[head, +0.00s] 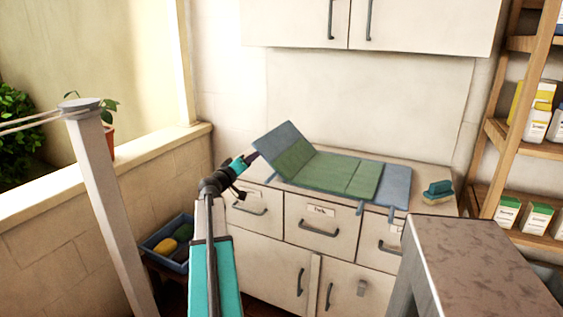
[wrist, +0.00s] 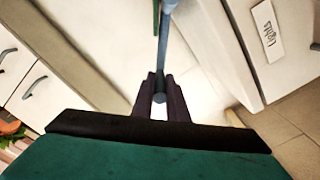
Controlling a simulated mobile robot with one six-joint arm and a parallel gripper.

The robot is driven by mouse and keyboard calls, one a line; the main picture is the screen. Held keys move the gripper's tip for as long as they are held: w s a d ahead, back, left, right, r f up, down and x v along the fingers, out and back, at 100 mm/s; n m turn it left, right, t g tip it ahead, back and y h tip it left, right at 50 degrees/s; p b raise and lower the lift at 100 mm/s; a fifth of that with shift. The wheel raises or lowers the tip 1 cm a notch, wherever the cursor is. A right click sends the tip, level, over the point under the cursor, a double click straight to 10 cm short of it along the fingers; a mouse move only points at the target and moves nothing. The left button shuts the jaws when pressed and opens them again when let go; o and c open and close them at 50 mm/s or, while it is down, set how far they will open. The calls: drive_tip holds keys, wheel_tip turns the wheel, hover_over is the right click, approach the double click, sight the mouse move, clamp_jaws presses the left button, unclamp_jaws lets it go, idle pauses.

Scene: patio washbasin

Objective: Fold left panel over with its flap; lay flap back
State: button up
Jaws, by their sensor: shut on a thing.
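A blue and green folding mat lies on the white cabinet's top. Its left panel (head: 279,148) is raised and tilted up to the left, with a green section on its lower right part. The middle green panels (head: 330,172) and the blue right end (head: 396,186) lie flat. My gripper (head: 252,157) is at the raised panel's left edge. In the wrist view my gripper (wrist: 160,92) is shut on a grey-blue rounded tab (wrist: 159,98) of the left panel, which shows nearly edge-on (wrist: 164,45). Which layer is the flap is not clear.
A teal sponge or brush (head: 438,189) lies at the counter's right end. Drawers with handles (head: 322,229) are below, wall cupboards (head: 400,20) above. A blue crate (head: 163,240) stands low left.

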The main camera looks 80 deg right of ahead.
drive_tip(key=shift+s+a+r, duration=0.2)
drive_tip(key=shift+s+r, duration=0.5)
drive_tip(key=shift+s+a+r, duration=0.15)
drive_tip(key=shift+s+r, duration=0.5)
drive_tip(key=shift+r, duration=0.05)
drive_tip(key=shift+s+a+r, duration=0.2)
drive_tip(key=shift+s+r, duration=0.25)
drive_tip(key=shift+s, duration=0.3)
drive_tip(key=shift+s+a+r, duration=0.2)
drive_tip(key=shift+s+r, duration=0.25)
drive_tip(key=shift+s, duration=0.3)
drive_tip(key=shift+s+a+r, duration=0.15)
drive_tip(key=shift+s+r, duration=0.05)
drive_tip(key=shift+s, duration=0.4)
drive_tip(key=shift+s+a+r, duration=0.15)
drive_tip(key=shift+s, duration=0.4)
drive_tip(key=shift+s+a+r, duration=0.15)
drive_tip(key=shift+s+r, duration=0.05)
drive_tip(key=shift+s, duration=0.4)
